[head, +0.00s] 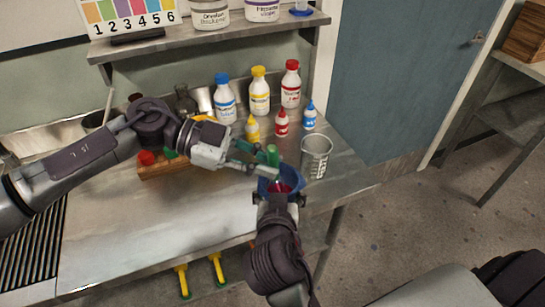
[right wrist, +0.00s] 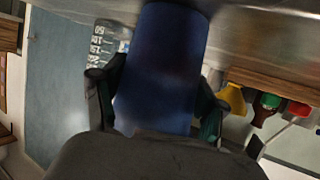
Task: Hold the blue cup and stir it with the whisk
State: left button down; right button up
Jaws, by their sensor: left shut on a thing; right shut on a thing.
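In the right wrist view the cup (right wrist: 160,70) fills the space between the fingers of my right gripper (right wrist: 158,105). The whisk (head: 272,154) shows as an upright green handle over the cup. My left gripper (head: 263,164) is shut on the whisk from the left, just above the rim. The whisk's lower end is hidden by the cup and fingers.
A clear measuring beaker (head: 316,158) stands right beside the cup. Small bottles in yellow (head: 252,128), red (head: 282,123) and blue (head: 309,116) stand behind, with larger bottles further back. A wooden rack (head: 165,170) lies left under my left arm. The front-left counter is clear.

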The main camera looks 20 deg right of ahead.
aim_at(273, 151)
pick_arm(q)
jog(key=shift+s+d, duration=0.1)
jog(key=shift+d, duration=0.3)
pick_arm(e)
jog(key=shift+s+d+r, duration=0.1)
pick_arm(q)
jog(key=shift+d+f, duration=0.1)
jog(key=shift+d, duration=0.45)
pick_arm(e)
jog(key=shift+d, duration=0.3)
pick_arm(q)
jog(key=shift+a, duration=0.2)
pick_arm(e)
jog(key=shift+a, duration=0.15)
pick_arm(q)
jog(key=shift+r, duration=0.35)
notch_tip(273, 151, up, 2)
jog(key=shift+s+r, duration=0.1)
jog(key=shift+s, duration=0.05)
jog(key=shift+s+a+r, duration=0.2)
jog(key=shift+s+r, duration=0.05)
jog(key=shift+r, duration=1)
jog(key=shift+s+a+r, duration=0.15)
jog(key=shift+s+r, duration=0.05)
jog(key=shift+r, duration=1.1)
jog(key=shift+s+a+r, duration=0.2)
jog(key=shift+s+r, duration=0.05)
jog(key=shift+r, duration=1)
notch_tip(273, 151, up, 11)
